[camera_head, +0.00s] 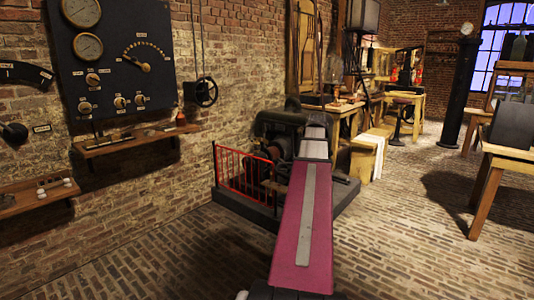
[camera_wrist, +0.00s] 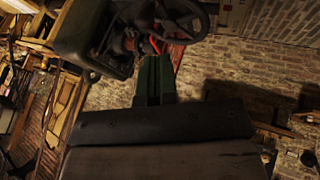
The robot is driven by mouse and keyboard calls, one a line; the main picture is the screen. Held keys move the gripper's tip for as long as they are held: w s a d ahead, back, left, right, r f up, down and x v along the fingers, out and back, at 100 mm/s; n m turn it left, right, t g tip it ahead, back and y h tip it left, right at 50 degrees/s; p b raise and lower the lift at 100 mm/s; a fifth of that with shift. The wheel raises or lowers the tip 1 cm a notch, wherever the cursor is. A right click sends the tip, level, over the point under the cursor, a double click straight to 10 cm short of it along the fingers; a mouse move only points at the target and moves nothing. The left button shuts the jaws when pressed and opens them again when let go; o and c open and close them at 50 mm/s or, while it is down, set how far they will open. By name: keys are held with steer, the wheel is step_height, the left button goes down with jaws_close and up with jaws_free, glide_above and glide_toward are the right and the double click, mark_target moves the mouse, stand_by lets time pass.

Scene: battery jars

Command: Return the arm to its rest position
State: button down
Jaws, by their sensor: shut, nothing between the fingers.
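My arm (camera_head: 303,220) reaches out from the bottom of the head view toward the green machine by the brick wall. Its far end lies in front of that machine, and my gripper cannot be made out there. In the wrist view my gripper (camera_wrist: 155,68) shows as two dark green fingers side by side, shut with nothing between them. The dark gripper body fills the lower middle of that view.
The green machine (camera_head: 283,135) stands on a low dark plinth behind a red railing (camera_head: 243,172). A gauge panel (camera_head: 118,55) and wooden shelves (camera_head: 135,139) are on the left wall. Wooden tables stand at the right. The brick floor between is clear.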

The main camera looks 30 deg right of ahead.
steer(key=shift+a, duration=0.1)
steer(key=w+a+f+m+g+y, duration=0.1)
steer(key=a+f, duration=0.9)
steer(key=a, duration=0.4)
steer(key=w+a+f+m+g+y, duration=0.1)
steer(key=a+f, duration=0.9)
steer(key=a, duration=0.3)
steer(key=s+a+f+g, duration=0.1)
steer(key=s+a+f, duration=0.3)
steer(key=a, duration=0.3)
steer(key=s+a+f+m+g, duration=0.1)
steer(key=s+a+f, duration=0.3)
steer(key=a+f, duration=0.2)
steer(key=s+a+f+g+y, duration=0.1)
steer(key=s+a+f, duration=0.3)
steer(key=a, duration=0.6)
steer(key=shift+f+m+g, duration=0.3)
steer(key=shift+f+g, duration=0.1)
steer(key=shift+g, duration=0.1)
